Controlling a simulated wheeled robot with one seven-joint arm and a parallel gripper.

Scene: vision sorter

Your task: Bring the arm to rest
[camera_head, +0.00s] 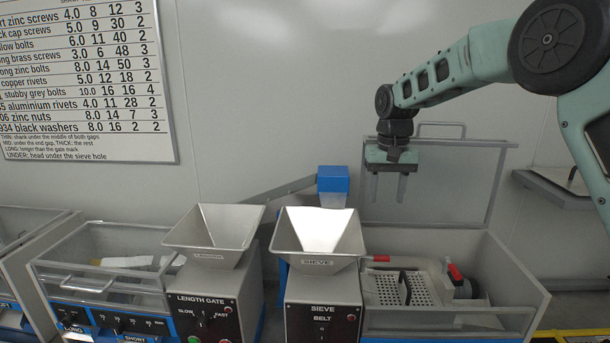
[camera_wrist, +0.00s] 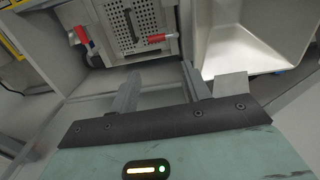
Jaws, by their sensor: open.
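My gripper (camera_head: 388,186) hangs from my raised arm at the upper right in the head view, fingers pointing down. It is open, with nothing between its fingers. It is above and behind the sieve machine's hopper and left part of the open bin. In the wrist view the two grey fingers of my gripper (camera_wrist: 158,85) stand apart, and the space between them is empty. My arm reaches in from the right edge, clear of the machines.
The sieve hopper (camera_head: 318,238) and length gate hopper (camera_head: 214,236) stand side by side. A clear-walled bin (camera_head: 515,290) with a raised lid (camera_head: 440,180) holds a perforated plate (camera_head: 405,288) and red-handled parts. A blue box (camera_head: 333,180) stands behind. A chart (camera_head: 85,75) hangs on the wall.

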